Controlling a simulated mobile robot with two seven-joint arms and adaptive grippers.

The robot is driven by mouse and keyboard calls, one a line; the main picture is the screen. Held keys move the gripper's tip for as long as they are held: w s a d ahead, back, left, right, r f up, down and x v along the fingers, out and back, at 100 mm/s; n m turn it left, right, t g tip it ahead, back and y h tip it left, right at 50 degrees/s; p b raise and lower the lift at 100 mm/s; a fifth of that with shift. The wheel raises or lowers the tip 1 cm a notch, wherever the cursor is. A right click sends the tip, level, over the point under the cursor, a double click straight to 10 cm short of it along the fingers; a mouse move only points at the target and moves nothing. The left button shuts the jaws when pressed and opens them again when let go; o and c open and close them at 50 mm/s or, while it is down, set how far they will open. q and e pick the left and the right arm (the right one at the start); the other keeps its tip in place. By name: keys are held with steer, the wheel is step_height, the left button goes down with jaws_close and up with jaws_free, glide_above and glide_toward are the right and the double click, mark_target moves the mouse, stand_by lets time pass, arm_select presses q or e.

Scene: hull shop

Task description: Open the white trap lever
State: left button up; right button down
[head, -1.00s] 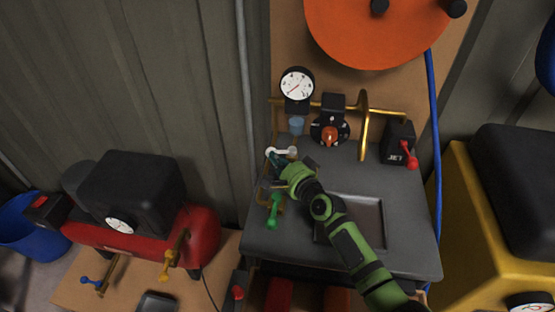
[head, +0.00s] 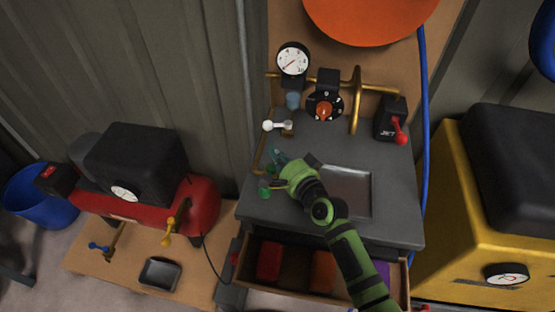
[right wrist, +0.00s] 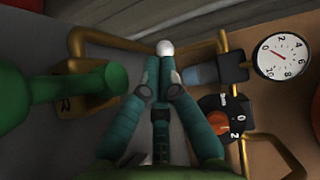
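The white trap lever (head: 276,126) lies sideways above the grey bench, its round knob at the left end, below the upper gauge. In the right wrist view its white knob (right wrist: 165,47) shows just beyond my fingertips. My right gripper (head: 278,156) is in front of the lever, with a gap between them in the head view. In the right wrist view its teal fingers (right wrist: 160,62) are together at the tips, with nothing seen between them. My left gripper is not in view.
A green lever (right wrist: 50,88) is close beside my right gripper, partly hidden in the head view. Brass pipes (right wrist: 80,40), an orange-knobbed dial (head: 325,108), a gauge (head: 292,60) and a red JET lever (head: 399,132) surround the bench (head: 400,215). An open drawer (head: 240,270) is below.

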steer(key=s, duration=0.3)
steer(key=shift+a+r, duration=0.2)
steer(key=shift+a, duration=0.1)
steer(key=shift+s+d, duration=0.1)
steer(key=shift+s, duration=0.1)
steer(key=shift+w, duration=0.1)
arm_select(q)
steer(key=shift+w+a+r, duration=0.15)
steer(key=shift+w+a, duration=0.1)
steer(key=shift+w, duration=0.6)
